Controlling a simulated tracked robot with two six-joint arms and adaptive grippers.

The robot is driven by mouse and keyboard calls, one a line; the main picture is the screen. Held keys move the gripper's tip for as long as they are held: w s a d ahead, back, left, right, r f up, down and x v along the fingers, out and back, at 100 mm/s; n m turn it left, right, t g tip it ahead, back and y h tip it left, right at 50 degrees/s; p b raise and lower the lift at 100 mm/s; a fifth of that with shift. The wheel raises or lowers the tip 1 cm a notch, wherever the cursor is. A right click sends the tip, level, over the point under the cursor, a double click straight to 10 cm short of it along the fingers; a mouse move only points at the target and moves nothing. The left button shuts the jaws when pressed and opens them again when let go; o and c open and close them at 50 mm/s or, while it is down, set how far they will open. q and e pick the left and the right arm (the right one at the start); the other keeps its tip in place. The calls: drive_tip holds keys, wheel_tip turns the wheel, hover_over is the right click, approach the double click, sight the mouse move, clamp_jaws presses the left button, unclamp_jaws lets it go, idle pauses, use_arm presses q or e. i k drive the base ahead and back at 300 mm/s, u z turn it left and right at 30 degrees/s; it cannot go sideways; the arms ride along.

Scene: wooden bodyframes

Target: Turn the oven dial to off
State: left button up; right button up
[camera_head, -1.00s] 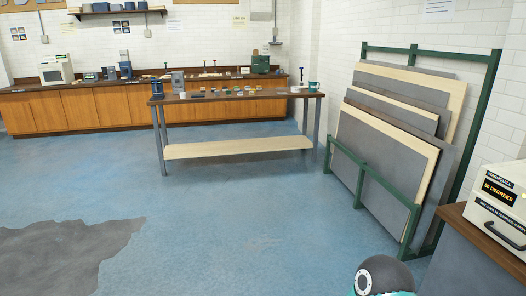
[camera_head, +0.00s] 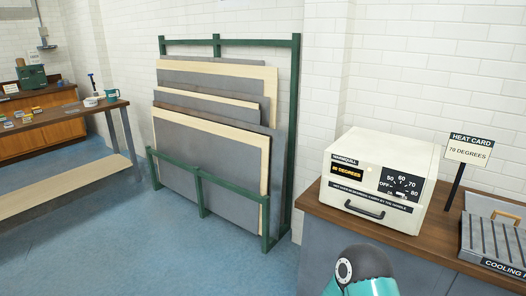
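The cream oven (camera_head: 376,178) stands on the wooden counter at the right in the head view. Its front has a dark dial panel (camera_head: 402,184) marked OFF, 50, 60, 70 and 80. The dial itself is too small and dark to tell where it points. An amber display (camera_head: 347,172) on the left of the front shows a number of degrees, too small to read surely. A dark handle (camera_head: 364,210) is below it. Part of my own arm shows at the bottom, below the oven. Neither gripper is in view.
A heat card sign (camera_head: 469,150) reading 70 degrees stands right of the oven. A metal cooling rack (camera_head: 494,240) lies beside it. A green rack of sheets (camera_head: 293,130) stands left of the counter (camera_head: 340,222). Blue floor (camera_head: 120,240) is clear at the left.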

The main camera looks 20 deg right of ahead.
sight(398, 192)
drive_tip(key=z, duration=0.4)
drive_tip(key=i, duration=0.9)
drive_tip(key=z, duration=0.45)
drive_tip(key=k, duration=0.9)
drive_tip(key=z, duration=0.2)
drive_tip(key=i, duration=0.9)
drive_tip(key=u, duration=0.15)
